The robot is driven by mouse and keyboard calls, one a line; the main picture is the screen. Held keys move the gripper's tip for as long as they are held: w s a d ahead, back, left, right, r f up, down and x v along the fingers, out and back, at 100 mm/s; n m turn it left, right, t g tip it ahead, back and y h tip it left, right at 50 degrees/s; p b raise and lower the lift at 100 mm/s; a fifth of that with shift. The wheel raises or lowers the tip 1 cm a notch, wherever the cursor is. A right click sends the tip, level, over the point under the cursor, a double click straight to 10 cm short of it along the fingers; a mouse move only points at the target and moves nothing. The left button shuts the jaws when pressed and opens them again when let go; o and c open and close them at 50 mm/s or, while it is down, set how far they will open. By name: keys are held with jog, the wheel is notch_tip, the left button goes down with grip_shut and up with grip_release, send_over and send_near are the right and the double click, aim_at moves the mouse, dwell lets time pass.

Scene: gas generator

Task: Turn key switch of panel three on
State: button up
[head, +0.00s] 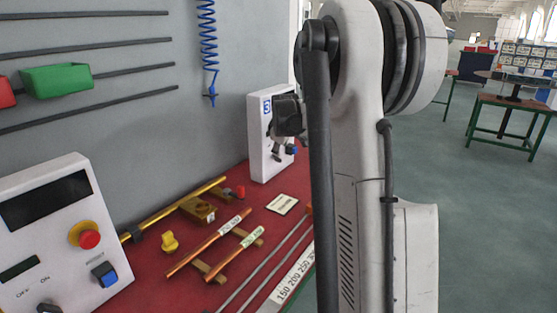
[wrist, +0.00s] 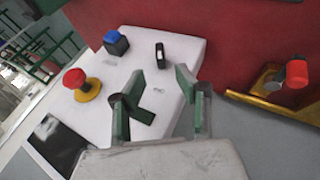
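Panel three (head: 261,141), a white box marked with a blue 3, stands upright at the far end of the red bench; my arm hides part of it. My gripper (wrist: 160,82) is open and empty in front of a white panel face (wrist: 185,45) in the wrist view. In the head view, the gripper end (head: 285,150) is dark, small and partly hidden. The black key switch (wrist: 161,56) is on the panel, seen just beyond and between the fingertips. I see no contact. Its on or off position is not clear.
The panel also has a blue button (wrist: 116,43), a red mushroom button (wrist: 75,79) and a dark display (wrist: 55,147). A brass bar with a red end piece (wrist: 296,72) lies right. Another panel (head: 55,230) stands at near left. Copper rods (head: 208,243) lie on the bench.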

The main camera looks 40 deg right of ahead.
aim_at(279, 162)
jog(key=x, duration=0.9)
jog(key=shift+w+f+b, duration=0.15)
jog(key=shift+f+b, duration=0.05)
jog(key=shift+b, duration=0.15)
grip_shut()
